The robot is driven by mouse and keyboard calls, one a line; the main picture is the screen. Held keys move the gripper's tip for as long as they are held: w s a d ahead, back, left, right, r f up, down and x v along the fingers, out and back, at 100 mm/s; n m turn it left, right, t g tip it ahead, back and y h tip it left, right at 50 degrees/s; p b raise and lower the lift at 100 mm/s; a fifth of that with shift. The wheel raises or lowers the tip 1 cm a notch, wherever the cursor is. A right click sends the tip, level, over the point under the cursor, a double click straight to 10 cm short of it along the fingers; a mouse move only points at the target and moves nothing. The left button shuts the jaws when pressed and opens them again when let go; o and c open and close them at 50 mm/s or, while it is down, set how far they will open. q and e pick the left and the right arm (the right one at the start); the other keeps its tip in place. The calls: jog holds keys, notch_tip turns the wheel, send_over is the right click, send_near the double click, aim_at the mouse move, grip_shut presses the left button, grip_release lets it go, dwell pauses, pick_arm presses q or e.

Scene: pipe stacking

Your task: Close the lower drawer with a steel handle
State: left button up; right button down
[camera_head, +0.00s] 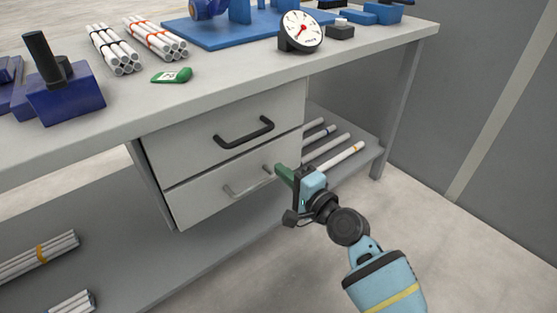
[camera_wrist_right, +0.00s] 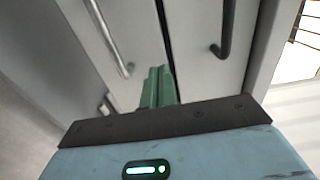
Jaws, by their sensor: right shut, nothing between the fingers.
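The lower drawer (camera_head: 205,202) has a pale front and a steel bar handle (camera_head: 248,184); the handle also shows in the right wrist view (camera_wrist_right: 108,38). Its front looks about level with the upper drawer (camera_head: 190,135), which has a black handle (camera_head: 245,132). My right gripper (camera_head: 282,172) has green fingers, shut and empty, at the right end of the lower drawer's front. In the right wrist view the fingertips (camera_wrist_right: 160,72) point at the drawer fronts near the seam; I cannot tell whether they touch. My left gripper is not in view.
The grey bench top (camera_head: 220,85) overhangs the drawers and carries pipe bundles (camera_head: 155,38), a gauge (camera_head: 301,31) and blue fixtures. Loose pipes (camera_head: 335,157) lie on the lower shelf right of the drawers. The floor (camera_head: 470,240) in front is clear.

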jog(key=p+v, duration=0.1)
jog(key=v, duration=0.6)
jog(key=shift+a, duration=0.1)
